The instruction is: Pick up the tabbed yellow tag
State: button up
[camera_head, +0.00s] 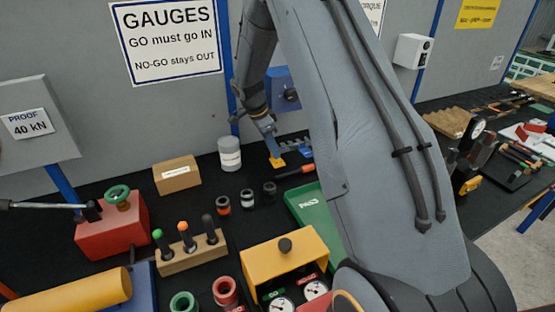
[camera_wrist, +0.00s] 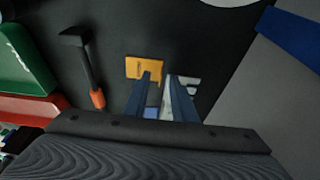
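The yellow tag (camera_head: 277,162) lies on the dark bench top, just below the end of my gripper (camera_head: 272,147). In the wrist view, the tag (camera_wrist: 145,67) is a flat yellow-orange piece just beyond the left fingertip. My gripper (camera_wrist: 160,76) shows two blue-grey fingers with a gap between them. A small blue and pale patch shows in that gap, and I cannot tell what it is. The tag looks outside the fingers, and its tab cannot be made out clearly. Whether a fingertip touches the tag cannot be told.
A hammer-like tool with an orange grip (camera_wrist: 97,98) lies left of the tag in the wrist view. A pale notched piece (camera_wrist: 188,84) lies to the right. A white cylinder (camera_head: 230,154), a cardboard box (camera_head: 177,175) and a green tray (camera_head: 310,213) stand nearby.

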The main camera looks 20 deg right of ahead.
jog(key=shift+c, duration=0.2)
grip_shut()
jog(key=shift+r, duration=0.1)
